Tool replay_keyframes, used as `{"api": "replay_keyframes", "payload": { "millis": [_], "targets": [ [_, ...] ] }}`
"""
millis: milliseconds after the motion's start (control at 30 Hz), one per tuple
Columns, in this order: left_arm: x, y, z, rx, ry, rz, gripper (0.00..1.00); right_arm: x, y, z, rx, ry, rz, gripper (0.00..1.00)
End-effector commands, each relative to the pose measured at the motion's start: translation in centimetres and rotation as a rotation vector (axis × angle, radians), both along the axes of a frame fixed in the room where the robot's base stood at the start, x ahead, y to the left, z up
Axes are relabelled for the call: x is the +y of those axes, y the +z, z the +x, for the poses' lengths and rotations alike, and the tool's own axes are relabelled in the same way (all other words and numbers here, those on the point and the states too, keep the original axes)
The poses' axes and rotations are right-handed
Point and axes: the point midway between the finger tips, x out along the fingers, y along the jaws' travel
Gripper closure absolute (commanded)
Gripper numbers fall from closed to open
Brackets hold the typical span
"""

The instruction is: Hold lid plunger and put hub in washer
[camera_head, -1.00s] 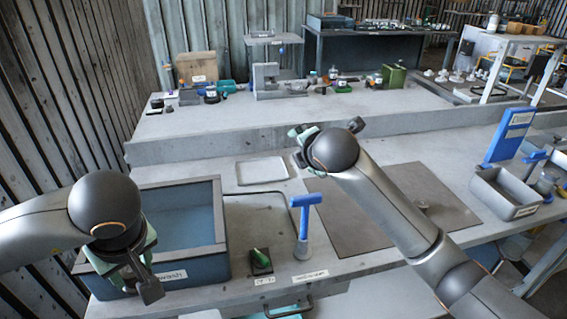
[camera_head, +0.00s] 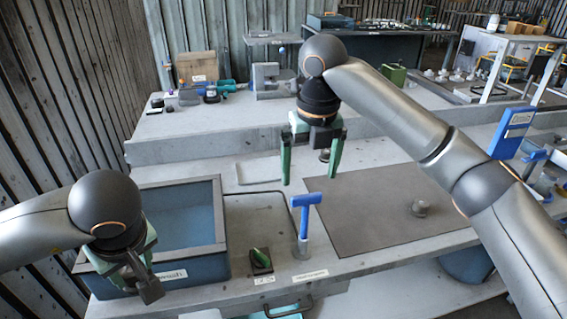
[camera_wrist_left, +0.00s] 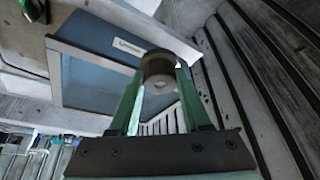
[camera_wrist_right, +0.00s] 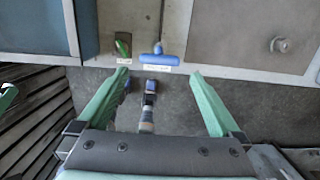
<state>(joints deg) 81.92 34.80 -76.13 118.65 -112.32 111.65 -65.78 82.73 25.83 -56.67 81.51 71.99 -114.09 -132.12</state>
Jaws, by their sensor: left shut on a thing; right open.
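The washer (camera_head: 223,236) is an open blue-grey tank with a wash label and a blue interior, at the left of the near bench. It also shows in the left wrist view (camera_wrist_left: 95,82). My left gripper (camera_head: 140,277) is at the washer's front left and is shut on the hub, a grey hollow cylinder (camera_wrist_left: 158,68). A green plunger (camera_head: 261,258) on a black base sits right of the washer; I take it as the lid plunger. It also shows in the right wrist view (camera_wrist_right: 123,46). My right gripper (camera_head: 310,178) is open, empty and pointing down, above the bench behind the plunger.
A blue T-handled tool (camera_head: 305,214) stands upright in a grey holder, close to the plunger's right. A dark mat (camera_head: 375,222) with a round grey part (camera_head: 419,208) lies right of it. A raised back shelf (camera_head: 220,125) carries several objects. A grey bin stood at the far right.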

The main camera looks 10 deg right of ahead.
Motion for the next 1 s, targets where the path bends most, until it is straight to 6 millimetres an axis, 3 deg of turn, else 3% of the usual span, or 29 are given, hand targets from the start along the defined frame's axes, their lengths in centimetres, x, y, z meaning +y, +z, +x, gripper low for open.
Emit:
{"api": "replay_keyframes", "payload": {
  "millis": [300,500,700,1000],
  "targets": [
    [0.0,0.0,0.0,-0.001,0.000,-0.001,1.00,-0.1,-6.1,0.6,0.003,-0.004,-0.001,0.00],
    [0.0,0.0,0.0,-0.001,0.000,0.000,1.00,0.0,-9.1,1.1,0.000,-0.003,0.000,0.00],
    [0.0,0.0,0.0,-0.001,0.000,0.000,1.00,0.0,-10.6,1.3,-0.002,-0.003,0.001,0.00],
    [0.0,0.0,0.0,-0.001,0.000,0.000,1.00,0.0,-10.8,1.3,-0.002,-0.003,0.001,0.00]
  ]
}}
